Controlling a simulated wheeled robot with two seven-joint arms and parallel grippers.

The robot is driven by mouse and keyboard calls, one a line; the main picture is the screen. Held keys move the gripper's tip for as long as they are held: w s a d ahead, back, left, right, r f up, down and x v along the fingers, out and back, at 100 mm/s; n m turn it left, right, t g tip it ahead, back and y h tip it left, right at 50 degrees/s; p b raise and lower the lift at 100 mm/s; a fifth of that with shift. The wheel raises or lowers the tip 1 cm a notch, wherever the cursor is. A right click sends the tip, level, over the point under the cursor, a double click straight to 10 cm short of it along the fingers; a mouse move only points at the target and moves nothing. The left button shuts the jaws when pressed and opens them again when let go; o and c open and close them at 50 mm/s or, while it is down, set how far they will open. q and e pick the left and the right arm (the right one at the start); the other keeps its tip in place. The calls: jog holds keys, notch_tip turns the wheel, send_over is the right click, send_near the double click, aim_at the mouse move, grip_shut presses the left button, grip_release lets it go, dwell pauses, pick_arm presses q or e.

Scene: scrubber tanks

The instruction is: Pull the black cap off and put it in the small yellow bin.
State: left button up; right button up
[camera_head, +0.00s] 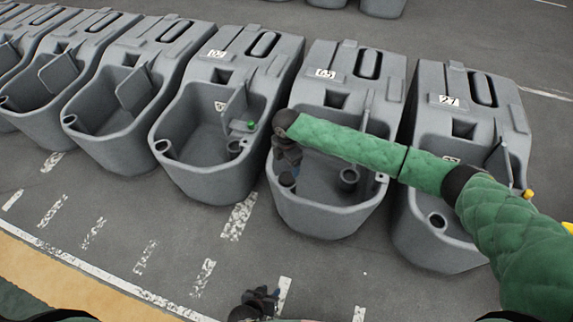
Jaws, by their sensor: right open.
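My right arm in its green sleeve reaches in from the right across the grey tank marked 65 (325,215). My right gripper (287,165) is open over that tank's left front rim and points down. I cannot make out the black cap; the gripper covers part of the rim there, and a dark round opening (287,180) shows just below it. I cannot tell whether the fingers touch anything. My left gripper (262,298) is low at the bottom edge, above the floor, and its fingers are too small to judge. The small yellow bin is not clearly visible.
Several grey tanks stand in a row. A green cap (251,125) sits in the tank left of mine. A yellow cap (527,194) is on tank 27 (440,248). A yellow sliver (568,228) shows at the right edge. The striped floor (130,225) in front is clear.

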aim_at(287, 178)
notch_tip(287, 178, down, 6)
jog(key=shift+f+b, duration=0.1)
jog(key=shift+b, duration=0.25)
pick_arm(q)
jog(key=shift+w+d, duration=0.1)
jog(key=shift+w, duration=0.3)
pick_arm(e)
jog(key=shift+f, duration=0.75)
jog(key=c, duration=1.2)
pick_arm(q)
jog(key=shift+f, duration=0.1)
